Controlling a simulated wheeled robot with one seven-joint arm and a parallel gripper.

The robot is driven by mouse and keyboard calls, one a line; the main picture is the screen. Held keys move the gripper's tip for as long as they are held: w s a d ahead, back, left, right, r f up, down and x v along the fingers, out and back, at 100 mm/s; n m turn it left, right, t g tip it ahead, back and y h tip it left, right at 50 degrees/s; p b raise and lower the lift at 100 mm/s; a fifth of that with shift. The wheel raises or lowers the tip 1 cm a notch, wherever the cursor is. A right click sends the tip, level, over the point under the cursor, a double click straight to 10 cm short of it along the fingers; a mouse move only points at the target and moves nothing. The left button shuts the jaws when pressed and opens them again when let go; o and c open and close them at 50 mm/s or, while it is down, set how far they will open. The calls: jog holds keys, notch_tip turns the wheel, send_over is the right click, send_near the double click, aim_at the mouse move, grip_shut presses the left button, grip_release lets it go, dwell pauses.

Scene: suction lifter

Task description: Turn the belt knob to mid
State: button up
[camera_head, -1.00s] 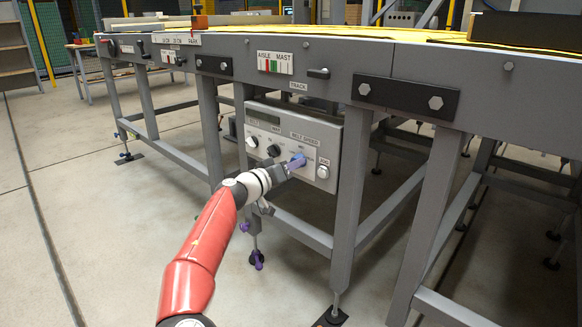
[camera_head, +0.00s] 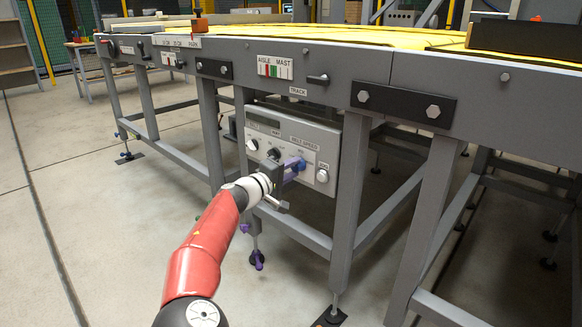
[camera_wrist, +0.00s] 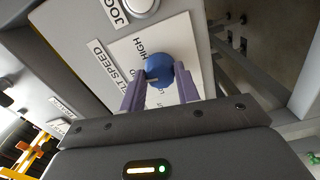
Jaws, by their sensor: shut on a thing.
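The belt knob is a round blue knob (camera_wrist: 160,66) on a light plate labelled BELT SPEED. In the wrist view, the word HIGH is beside it, and other lettering is partly hidden by the fingers. My gripper (camera_wrist: 159,76) has its two purple fingers shut on the knob, one on each side. A pale mark shows on the knob between the fingers. In the head view, my gripper (camera_head: 292,167) is at the front of the grey control box (camera_head: 262,112), and the knob (camera_head: 300,164) is mostly hidden behind the fingers.
A black knob (camera_head: 273,153) and a white knob (camera_head: 252,144) sit left of my gripper on the box. A white JOG button (camera_head: 322,176) is close on the right. The conveyor frame (camera_head: 300,55) runs above, and a table leg (camera_head: 349,200) stands to the right.

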jog(key=shift+n, duration=0.6)
jog(key=shift+p, duration=0.3)
jog(key=o, duration=1)
jog(key=v, duration=0.7)
jog(key=shift+s+a, duration=0.3)
